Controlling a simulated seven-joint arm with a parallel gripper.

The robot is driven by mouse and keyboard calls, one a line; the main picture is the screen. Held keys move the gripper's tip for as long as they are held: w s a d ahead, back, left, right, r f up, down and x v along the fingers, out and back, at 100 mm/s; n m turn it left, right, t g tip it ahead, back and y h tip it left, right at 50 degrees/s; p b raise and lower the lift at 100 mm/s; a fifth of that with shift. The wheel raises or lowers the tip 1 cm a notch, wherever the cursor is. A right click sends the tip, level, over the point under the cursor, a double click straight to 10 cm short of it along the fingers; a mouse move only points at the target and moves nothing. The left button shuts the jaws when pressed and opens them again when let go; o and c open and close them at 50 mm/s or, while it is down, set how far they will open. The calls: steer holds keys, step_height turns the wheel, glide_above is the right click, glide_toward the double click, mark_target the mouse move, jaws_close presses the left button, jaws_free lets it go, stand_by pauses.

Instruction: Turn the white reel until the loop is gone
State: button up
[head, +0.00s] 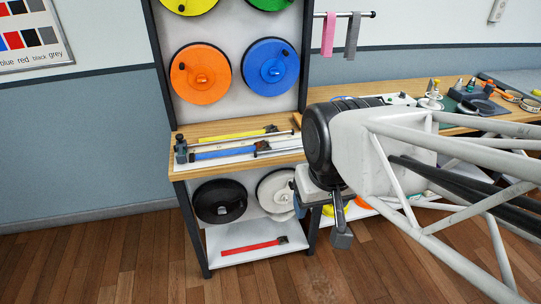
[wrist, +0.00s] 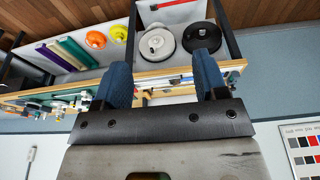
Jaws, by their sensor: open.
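The white reel (head: 272,188) is mounted low on the rack, under the wooden shelf and to the right of the black reel (head: 219,201). My gripper covers its right part in the head view. In the wrist view, which is upside down, the white reel (wrist: 157,46) shows with a grey hub, beyond the space between my fingers. My gripper (head: 320,222) is open and empty, in front of the rack and apart from the reel. Its two blue fingers spread wide in the wrist view (wrist: 161,68). I cannot make out a strap loop clearly in either view.
Orange (head: 200,73) and blue (head: 270,67) reels hang above the wooden shelf (head: 188,132), which holds yellow and blue straps. A red strap (head: 253,247) lies on the bottom board. A cluttered workbench (head: 400,91) extends to the right. The floor at the front left is clear.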

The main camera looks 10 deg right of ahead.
steer(key=c, duration=0.3)
steer(key=w+d+f+t, duration=0.3)
steer(key=w+f, duration=0.3)
steer(key=w, duration=0.6)
steer(key=w+d+f+n+t, duration=0.15)
steer(key=w+f, duration=0.45)
steer(key=w, duration=0.7)
steer(key=w+d+f+m+t, duration=0.1)
steer(key=w+d+f+t, duration=0.35)
steer(key=w, duration=0.75)
steer(key=w+d+f+t+h, duration=0.1)
steer(key=w+f, duration=0.3)
steer(key=f, duration=0.3)
steer(key=w+d+f+t, duration=0.1)
steer(key=w+d+f, duration=0.15)
steer(key=f, duration=0.55)
steer(key=shift+s+d+f+n+t+y, duration=0.2)
steer(key=shift+f+t, duration=0.55)
steer(key=shift+f, duration=2.1)
steer(key=shift+w+d+f+n+t+y, duration=0.2)
steer(key=shift+f+n+t, duration=0.4)
steer(key=shift+f, duration=2.2)
steer(key=shift+s+d+f+n+t+y, duration=0.15)
steer(key=shift+f+t, duration=0.7)
steer(key=shift+f, duration=2)
